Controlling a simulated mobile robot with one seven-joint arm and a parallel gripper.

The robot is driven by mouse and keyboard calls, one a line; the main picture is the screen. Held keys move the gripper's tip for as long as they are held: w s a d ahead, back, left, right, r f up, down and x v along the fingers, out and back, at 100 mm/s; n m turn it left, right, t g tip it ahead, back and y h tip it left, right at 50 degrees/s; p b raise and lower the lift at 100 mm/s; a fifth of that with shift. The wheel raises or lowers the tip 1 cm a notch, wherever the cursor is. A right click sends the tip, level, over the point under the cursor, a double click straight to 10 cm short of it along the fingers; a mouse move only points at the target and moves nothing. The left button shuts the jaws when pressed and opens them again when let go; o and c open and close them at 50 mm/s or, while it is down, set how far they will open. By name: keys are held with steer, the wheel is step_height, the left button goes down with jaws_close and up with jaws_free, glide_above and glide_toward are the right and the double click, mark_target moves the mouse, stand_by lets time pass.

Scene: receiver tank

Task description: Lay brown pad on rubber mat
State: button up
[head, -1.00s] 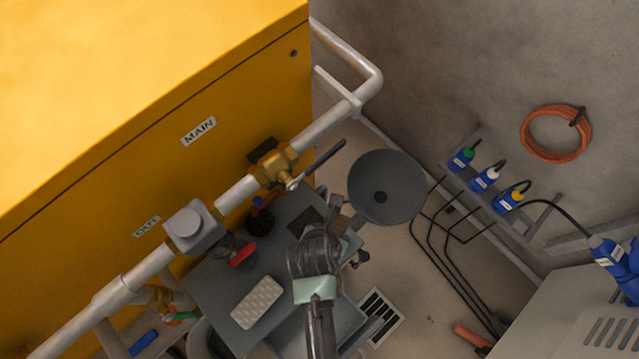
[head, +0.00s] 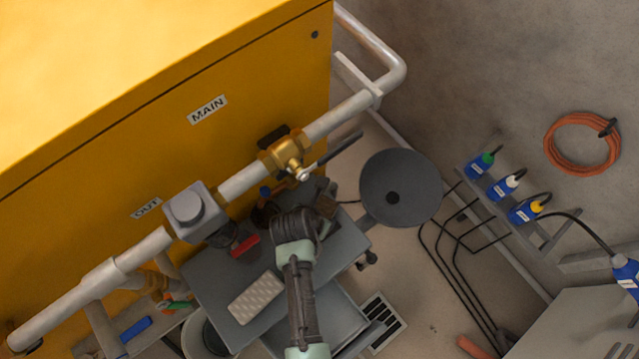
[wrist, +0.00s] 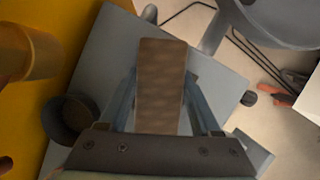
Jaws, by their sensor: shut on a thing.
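My gripper (wrist: 160,103) is shut on the brown pad (wrist: 161,75). The pad is a flat, dull brown oblong between the two fingers and sticks out past them over the grey tabletop. In the head view the pad (head: 326,206) shows only as a small brown piece beyond my wrist. A dark patch (wrist: 191,88) shows at the pad's right edge in the wrist view.
A pale textured block (head: 256,298) and a red-handled item (head: 245,246) are on the grey table (head: 215,290). A dark round cup (wrist: 72,118) stands at the left in the wrist view. The pipe with a brass valve (head: 284,155) runs behind; a round grey stool (head: 400,188) stands right.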

steer(key=shift+f, duration=0.1)
steer(key=o, duration=1.4)
steer(key=shift+o, duration=0.2)
steer(key=p+v, duration=0.4)
steer(key=v, duration=0.8)
steer(key=shift+a, duration=0.1)
